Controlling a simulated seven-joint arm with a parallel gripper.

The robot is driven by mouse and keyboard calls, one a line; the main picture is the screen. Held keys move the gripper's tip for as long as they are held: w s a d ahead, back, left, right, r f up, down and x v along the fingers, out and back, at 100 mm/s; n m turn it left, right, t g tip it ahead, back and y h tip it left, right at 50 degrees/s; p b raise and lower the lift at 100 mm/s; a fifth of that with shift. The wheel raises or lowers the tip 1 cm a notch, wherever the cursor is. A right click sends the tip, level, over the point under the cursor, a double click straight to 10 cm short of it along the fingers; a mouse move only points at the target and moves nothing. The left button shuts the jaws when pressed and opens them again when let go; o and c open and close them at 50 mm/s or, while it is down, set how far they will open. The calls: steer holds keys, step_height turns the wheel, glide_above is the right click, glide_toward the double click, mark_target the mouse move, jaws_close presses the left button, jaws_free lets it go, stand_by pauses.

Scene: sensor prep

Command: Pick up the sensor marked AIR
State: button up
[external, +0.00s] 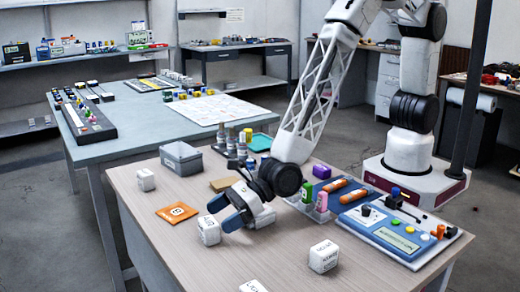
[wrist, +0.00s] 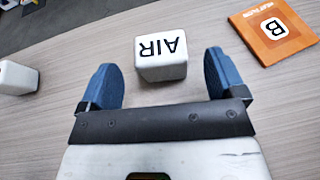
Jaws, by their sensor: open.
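A white cube marked AIR (wrist: 160,56) stands on the table just ahead of my gripper (wrist: 163,78) in the wrist view. Its lettering appears upside down there. My gripper's blue fingers are open, one on each side of the cube's near part, with nothing held. In the external view my gripper (external: 223,213) is low over the table, beside a white cube (external: 208,230) near its fingertips. Other white cubes stand at the left (external: 146,179), at the front right (external: 323,256) and at the front edge (external: 253,286); their markings are hard to read.
A blue control panel (external: 398,238), pink and green bottles and a purple block (external: 321,171) stand right of my gripper. A grey bin (external: 181,157) sits behind. The front-left table is clear.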

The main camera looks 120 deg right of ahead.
mark_target(205, 222)
steer(key=shift+w, duration=0.1)
steer(key=shift+x, duration=2.55)
steer(key=c, duration=1)
steer(key=shift+r, duration=0.15)
steer(key=shift+r, duration=1.75)
steer(key=s, duration=1)
steer(key=s+r, duration=0.1)
steer(key=s, duration=0.5)
steer(key=shift+s+d+r, duration=0.1)
steer(key=shift+d, duration=0.15)
